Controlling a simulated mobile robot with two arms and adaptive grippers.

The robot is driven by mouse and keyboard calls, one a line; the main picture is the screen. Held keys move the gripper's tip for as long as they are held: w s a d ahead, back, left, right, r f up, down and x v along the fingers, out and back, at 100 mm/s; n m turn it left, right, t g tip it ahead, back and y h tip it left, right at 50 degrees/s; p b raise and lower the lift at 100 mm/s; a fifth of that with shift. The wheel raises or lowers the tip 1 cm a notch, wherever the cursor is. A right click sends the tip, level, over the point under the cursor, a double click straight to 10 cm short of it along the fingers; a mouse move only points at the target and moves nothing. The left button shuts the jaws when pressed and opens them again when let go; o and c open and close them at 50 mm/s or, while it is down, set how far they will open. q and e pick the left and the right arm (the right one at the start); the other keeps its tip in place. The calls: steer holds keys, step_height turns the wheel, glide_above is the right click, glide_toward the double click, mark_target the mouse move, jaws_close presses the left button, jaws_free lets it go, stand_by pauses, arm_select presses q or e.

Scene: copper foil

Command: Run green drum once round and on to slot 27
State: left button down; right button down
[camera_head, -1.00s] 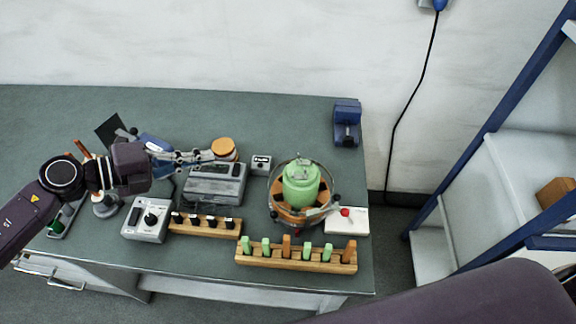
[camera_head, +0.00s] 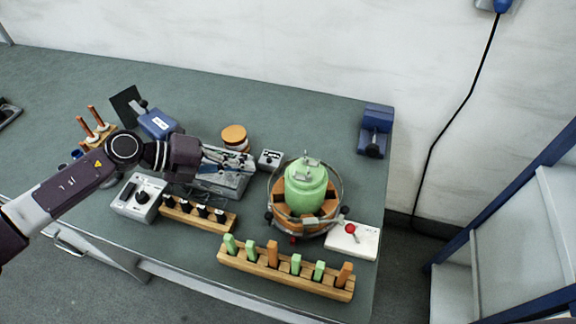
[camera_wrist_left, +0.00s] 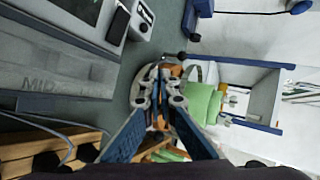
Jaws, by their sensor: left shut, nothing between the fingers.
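The green drum (camera_head: 306,190) stands upright in a round orange-and-clear holder (camera_head: 284,213) on the right part of the bench; a metal fitting is on its top. In the left wrist view the drum (camera_wrist_left: 204,102) lies just beyond and right of the fingers. My left gripper (camera_head: 250,160) reaches in over the grey box, left of the drum and apart from it. Its fingers are shut and empty in the left wrist view (camera_wrist_left: 164,100). A wooden rack (camera_head: 285,276) with green and orange pegs stands in front. I cannot read a slot number 27. My right gripper is out of view.
A white plate with a red knob (camera_head: 351,232) is right of the drum. A grey box (camera_head: 218,184), a dial box (camera_head: 138,197) and a wooden strip with black knobs (camera_head: 198,213) are left. A blue device (camera_head: 375,131) stands behind right. The back bench is mostly clear.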

arm_select(q)
steer(key=p+x, duration=0.1)
steer(key=x, duration=0.6)
steer(key=shift+d+p, duration=0.35)
steer(key=shift+p, duration=0.05)
steer(key=d, duration=0.1)
steer(key=w+d+p, duration=0.1)
steer(key=d, duration=0.1)
steer(key=shift+d, duration=0.15)
steer(key=shift+d+f, duration=0.1)
steer(key=shift+d, duration=0.05)
steer(key=shift+w, duration=0.1)
